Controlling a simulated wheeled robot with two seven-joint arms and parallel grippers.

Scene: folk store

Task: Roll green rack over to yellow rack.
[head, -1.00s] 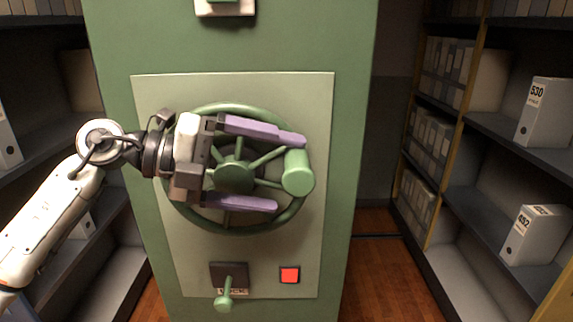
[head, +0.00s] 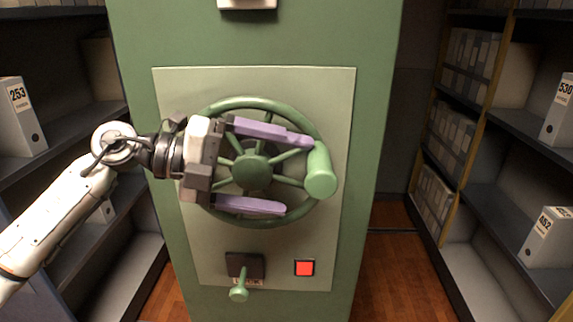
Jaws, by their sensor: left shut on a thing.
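The green rack (head: 375,120) stands upright in front of me. Its end panel bears a green spoked hand wheel (head: 238,104) with a thick green handle (head: 321,172) at the right of the rim. My left gripper (head: 298,175) is at the wheel, its two purple fingers spread above and below the hub and pointing right. It is shut on the wheel, though the exact contact is hard to see. The yellow rack (head: 480,115), with yellow posts, stands to the right across an aisle. My right gripper is out of view.
Below the wheel are a lever (head: 239,293) on a dark plate and a lit red button (head: 304,268). A narrow wood-floored aisle (head: 395,275) lies open between the green and yellow racks. Grey shelves with binders (head: 20,115) stand at the left.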

